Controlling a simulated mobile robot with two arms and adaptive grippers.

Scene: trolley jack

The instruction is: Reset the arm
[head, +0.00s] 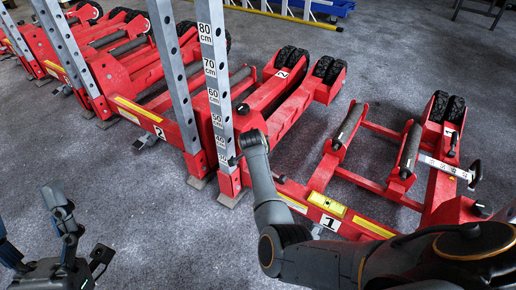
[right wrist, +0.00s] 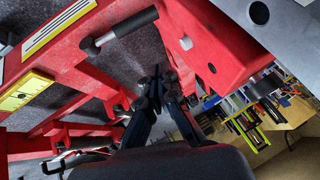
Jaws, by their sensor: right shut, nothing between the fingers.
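The red trolley jack marked 1 (head: 375,228) lies on the grey floor, with an upright silver post (head: 215,90) carrying a cm scale. A silver arm with a scale and a black knob (head: 445,168) sticks out at its right side. My right gripper (right wrist: 158,78) is shut and empty beside red framework in the right wrist view. In the head view my right arm reaches up beside the post and hides part of the frame. In the right wrist view a black-gripped handle (right wrist: 128,26) lies above the fingers, apart from them. My left gripper (head: 85,235) is open and empty at the lower left.
A second red jack marked 2 (head: 150,122) stands behind to the left, with its own upright posts. Black rollers (head: 348,127) and wheels (head: 448,107) show on the jacks. Grey carpet (head: 130,190) is clear at the front left. A blue tray (head: 325,8) lies at the back.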

